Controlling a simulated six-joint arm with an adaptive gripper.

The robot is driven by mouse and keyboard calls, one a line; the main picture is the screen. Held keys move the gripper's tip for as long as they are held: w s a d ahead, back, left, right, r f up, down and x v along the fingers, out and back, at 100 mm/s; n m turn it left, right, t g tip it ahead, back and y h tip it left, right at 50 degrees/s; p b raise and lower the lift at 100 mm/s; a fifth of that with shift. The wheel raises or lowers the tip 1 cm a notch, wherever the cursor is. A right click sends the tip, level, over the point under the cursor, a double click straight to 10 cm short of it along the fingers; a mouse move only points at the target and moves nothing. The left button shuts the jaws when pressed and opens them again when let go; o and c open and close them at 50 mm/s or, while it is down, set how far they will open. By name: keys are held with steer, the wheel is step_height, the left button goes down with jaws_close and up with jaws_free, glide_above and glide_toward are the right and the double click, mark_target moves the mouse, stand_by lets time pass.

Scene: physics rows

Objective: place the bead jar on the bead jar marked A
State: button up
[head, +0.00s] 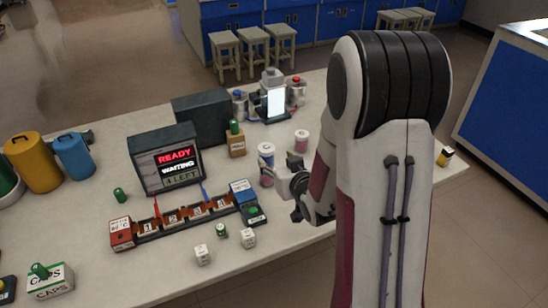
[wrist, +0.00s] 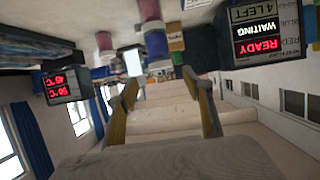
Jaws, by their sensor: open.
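My gripper (wrist: 160,82) is open, with nothing between its fingers in the upside-down wrist view. In the head view it is beside the jars, partly covered by my arm. A jar with blue and white parts (head: 266,152) stands on top of a pink jar (head: 266,179). The two look upright and touching. In the wrist view the blue jar (wrist: 156,46) and the pink jar (wrist: 150,10) lie beyond the fingertips, apart from them. Another pink and white jar (head: 301,141) stands separately to the right. I cannot read a letter A on any jar.
A brown box with a green-capped item (head: 236,144) stands left of the jars. A display reading READY and WAITING (head: 165,160) and a numbered rack (head: 185,216) are further left. White cubes (head: 202,254) lie near the front. A bench device (head: 273,98) stands behind.

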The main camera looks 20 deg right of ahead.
steer(key=shift+v, duration=0.8)
steer(key=shift+r, duration=0.15)
steer(key=s+a+r+g, duration=0.2)
steer(key=s+a+r, duration=0.2)
steer(key=s, duration=0.6)
steer(key=s+a+r+g, duration=0.3)
steer(key=s+a+r, duration=0.1)
steer(key=s, duration=0.5)
steer(key=s+a+r+g+y, duration=0.1)
steer(key=s+a+r+g, duration=0.2)
steer(key=s, duration=0.7)
steer(key=shift+s+a+r+n, duration=0.3)
steer(key=shift+a+r+n, duration=0.1)
steer(key=shift+a+r, duration=0.25)
